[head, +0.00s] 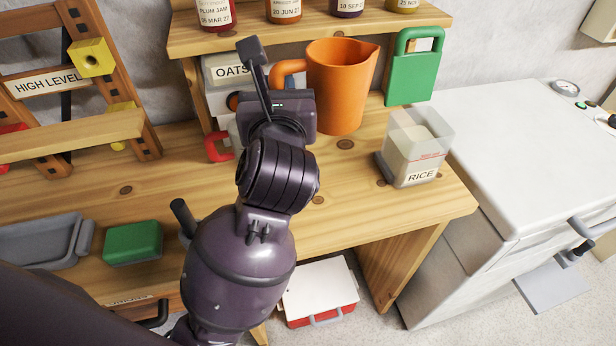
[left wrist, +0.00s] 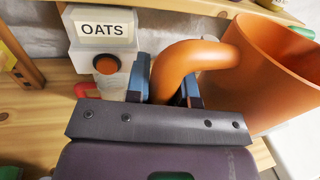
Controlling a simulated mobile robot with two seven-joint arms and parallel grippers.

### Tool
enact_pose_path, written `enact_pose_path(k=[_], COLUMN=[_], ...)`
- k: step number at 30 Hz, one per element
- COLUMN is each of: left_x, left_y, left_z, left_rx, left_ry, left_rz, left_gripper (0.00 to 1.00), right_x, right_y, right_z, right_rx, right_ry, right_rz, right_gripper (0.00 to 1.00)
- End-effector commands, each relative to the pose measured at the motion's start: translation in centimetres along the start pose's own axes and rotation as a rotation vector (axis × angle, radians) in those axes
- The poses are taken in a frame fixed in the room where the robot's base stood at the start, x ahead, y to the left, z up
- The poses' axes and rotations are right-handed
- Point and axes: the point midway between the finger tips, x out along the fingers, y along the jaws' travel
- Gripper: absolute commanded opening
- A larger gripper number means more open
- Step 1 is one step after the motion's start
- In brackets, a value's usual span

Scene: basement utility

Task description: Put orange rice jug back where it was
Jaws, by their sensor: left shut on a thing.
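The orange jug (head: 341,85) is upright at the back of the wooden bench, under the shelf. Its handle points left. My left gripper (head: 268,84) is shut on this handle; in the left wrist view the blue-lined fingers (left wrist: 165,88) stand on either side of the orange handle (left wrist: 190,58). The jug's base is at or very near the bench top; I cannot tell if it touches. A clear container labelled RICE (head: 411,160) stands to the right, near the bench's right end. My right gripper is not in view.
An OATS dispenser (head: 222,72) stands behind my left gripper, with a red handle (head: 218,147) below. Jars line the shelf (head: 330,33) above. A white chest (head: 530,150) adjoins the bench. Bench front centre is clear.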

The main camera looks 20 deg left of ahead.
Motion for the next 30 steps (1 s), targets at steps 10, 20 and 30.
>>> enact_pose_path(k=[10,20,30], left_x=[0.1,0.0,0.0], left_y=[0.0,0.1,0.1], left_z=[-8.4,-13.0,-17.1], left_rx=[0.009,0.004,0.008], left_ry=[0.012,0.004,0.009], left_rz=[-0.001,0.000,-0.001], left_gripper=[0.00,0.00,0.00], right_x=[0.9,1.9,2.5], right_y=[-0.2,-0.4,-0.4], right_z=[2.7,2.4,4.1], right_rx=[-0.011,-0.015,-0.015], right_ry=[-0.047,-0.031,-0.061], right_rz=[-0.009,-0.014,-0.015], right_gripper=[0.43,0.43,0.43])
